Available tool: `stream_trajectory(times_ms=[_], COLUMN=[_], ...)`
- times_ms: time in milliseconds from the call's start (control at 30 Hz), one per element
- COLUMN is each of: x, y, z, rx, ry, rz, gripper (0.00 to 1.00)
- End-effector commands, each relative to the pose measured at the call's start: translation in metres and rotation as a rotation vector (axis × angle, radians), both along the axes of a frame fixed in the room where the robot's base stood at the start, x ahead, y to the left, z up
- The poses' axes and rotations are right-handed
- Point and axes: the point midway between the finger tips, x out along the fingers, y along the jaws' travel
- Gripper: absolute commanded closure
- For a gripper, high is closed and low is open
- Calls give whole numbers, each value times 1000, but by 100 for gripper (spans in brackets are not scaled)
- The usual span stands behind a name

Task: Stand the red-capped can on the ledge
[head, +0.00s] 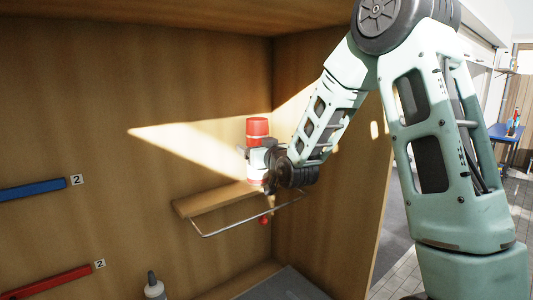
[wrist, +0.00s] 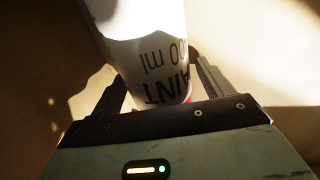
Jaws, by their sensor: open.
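The red-capped can (head: 257,128) is upright at the right end of the wooden ledge (head: 208,201), and its lower end appears to rest on the ledge's top. My gripper (head: 262,155) is at the can's white body, partly hiding it. In the wrist view the white can (wrist: 150,62) with dark lettering sits between my two open fingers (wrist: 158,88). Glare washes out its upper part. I cannot tell whether either finger touches it.
A wire rail (head: 225,229) runs in front of the ledge. The cabinet's side wall (head: 320,215) is close on the right. A blue bar (head: 32,189) and a red bar (head: 45,283) are on the left. A bottle (head: 154,288) stands below.

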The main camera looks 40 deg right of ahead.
Motion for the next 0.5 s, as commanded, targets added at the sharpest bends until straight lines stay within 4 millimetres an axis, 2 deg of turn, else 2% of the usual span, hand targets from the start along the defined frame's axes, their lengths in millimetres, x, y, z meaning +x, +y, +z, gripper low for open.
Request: stream_trajectory(times_ms=[500], x=[-91], y=[15], z=[-3], rx=[-3], ry=[-2], rz=[-1], gripper=[20])
